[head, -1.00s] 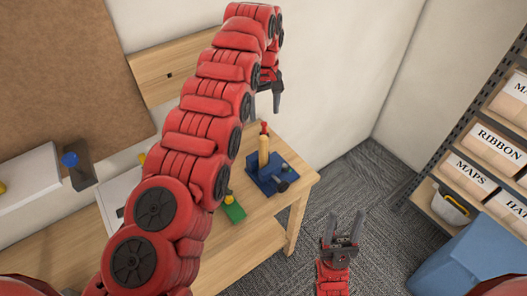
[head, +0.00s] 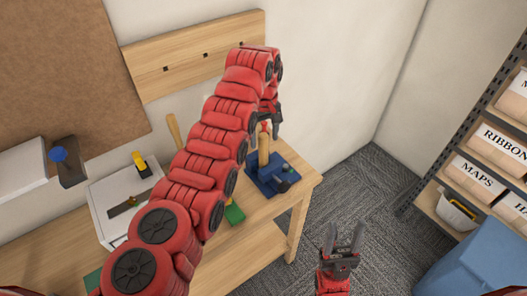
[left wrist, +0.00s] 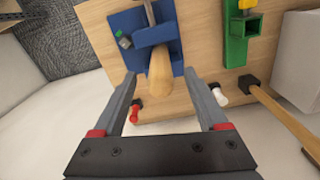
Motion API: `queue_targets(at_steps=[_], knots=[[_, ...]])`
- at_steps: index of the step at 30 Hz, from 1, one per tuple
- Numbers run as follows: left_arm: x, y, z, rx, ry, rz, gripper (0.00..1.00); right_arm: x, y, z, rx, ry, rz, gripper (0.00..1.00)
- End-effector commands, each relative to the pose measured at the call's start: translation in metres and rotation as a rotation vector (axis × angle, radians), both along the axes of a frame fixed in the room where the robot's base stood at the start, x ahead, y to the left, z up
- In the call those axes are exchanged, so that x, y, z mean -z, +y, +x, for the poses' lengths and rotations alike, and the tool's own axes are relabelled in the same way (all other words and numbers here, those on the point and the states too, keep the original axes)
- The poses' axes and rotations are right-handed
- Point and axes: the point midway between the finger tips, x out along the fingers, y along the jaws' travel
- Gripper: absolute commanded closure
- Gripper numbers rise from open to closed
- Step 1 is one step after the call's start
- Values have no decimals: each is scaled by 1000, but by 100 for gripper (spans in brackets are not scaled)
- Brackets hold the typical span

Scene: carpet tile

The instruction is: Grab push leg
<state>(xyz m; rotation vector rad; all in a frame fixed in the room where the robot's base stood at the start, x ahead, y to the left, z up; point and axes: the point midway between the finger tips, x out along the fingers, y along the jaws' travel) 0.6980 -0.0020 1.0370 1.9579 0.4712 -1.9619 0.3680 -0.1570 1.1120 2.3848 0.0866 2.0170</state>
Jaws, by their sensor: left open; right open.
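No part in view is clearly a push leg. A pale wooden peg-like piece (head: 263,150) stands in a blue fixture (head: 282,180) on the wooden table. My left gripper (head: 269,122) is open and points down just above this piece. In the left wrist view the rounded end of the wooden piece (left wrist: 160,72) lies between the open fingers (left wrist: 160,80), with gaps on both sides; I cannot tell how deep it is. My right gripper (head: 342,240) is open and empty, low over the carpet, right of the table.
A green fixture (head: 235,213) stands left of the blue one, partly behind my left arm. A small red-handled item (left wrist: 135,111) and a long wooden handle (left wrist: 280,112) are near the gripper. A white box (head: 108,200) sits left; shelves (head: 470,182) stand right.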

Motion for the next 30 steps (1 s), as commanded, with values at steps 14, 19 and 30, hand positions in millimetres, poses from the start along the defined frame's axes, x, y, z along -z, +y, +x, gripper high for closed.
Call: queue_targets(at_steps=[14,19,30], knots=[[46,2,4,0,0,-1,24,-30,0,0,0,0,0,48],[55,3,3,0,0,-1,24,-30,0,0,0,0,0,48],[55,2,4,0,-2,-1,71,-29,0,0,0,0,0,48]])
